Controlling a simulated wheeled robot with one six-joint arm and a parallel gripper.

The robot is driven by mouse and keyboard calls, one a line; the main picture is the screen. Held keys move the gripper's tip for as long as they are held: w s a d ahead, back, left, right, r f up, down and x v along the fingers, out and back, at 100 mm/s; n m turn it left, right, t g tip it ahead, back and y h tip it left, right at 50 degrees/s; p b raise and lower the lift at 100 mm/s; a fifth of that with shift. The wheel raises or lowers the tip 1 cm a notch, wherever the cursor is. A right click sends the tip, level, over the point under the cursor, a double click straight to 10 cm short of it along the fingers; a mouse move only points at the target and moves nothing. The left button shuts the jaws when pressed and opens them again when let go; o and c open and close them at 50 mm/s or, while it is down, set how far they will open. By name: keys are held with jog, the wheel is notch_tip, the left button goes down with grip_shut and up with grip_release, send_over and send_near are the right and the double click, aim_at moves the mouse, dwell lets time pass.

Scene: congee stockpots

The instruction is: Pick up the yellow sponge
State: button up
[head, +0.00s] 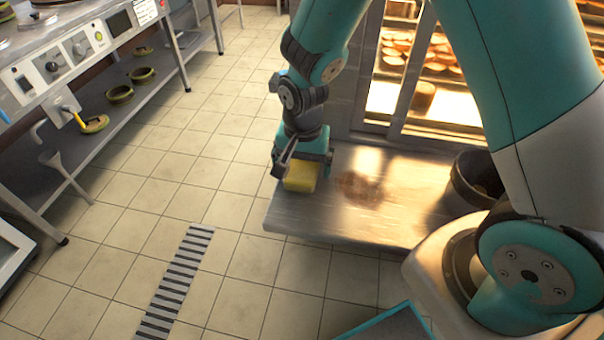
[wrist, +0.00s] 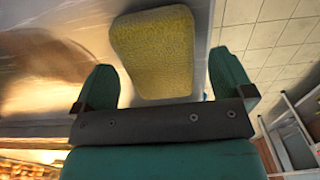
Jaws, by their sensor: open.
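The yellow sponge (head: 300,178) lies on a metal table (head: 300,217) near its left edge in the head view. My gripper (head: 303,160) is over the sponge, pointing down, and hides part of it. In the wrist view the sponge (wrist: 153,52) shows as a rounded yellow block in front of the jaws. The two teal fingers of my gripper (wrist: 165,82) are spread apart, with the near end of the sponge between them. I cannot tell whether either finger touches it.
A brown stain (head: 362,187) marks the tabletop to the right of the sponge. A dark pot (head: 474,182) stands at the table's right. A lit glass cabinet (head: 420,75) is behind. Tiled floor (head: 225,210) with a drain grate (head: 178,285) lies to the left.

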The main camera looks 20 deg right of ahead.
aim_at(303, 167)
jog(key=shift+f, duration=0.6)
jog(key=c, duration=1.1)
jog(key=shift+r, duration=0.2)
notch_tip(303, 167, up, 20)
jog(key=p, duration=0.4)
jog(key=shift+f+p, duration=0.15)
jog(key=shift+p, duration=0.25)
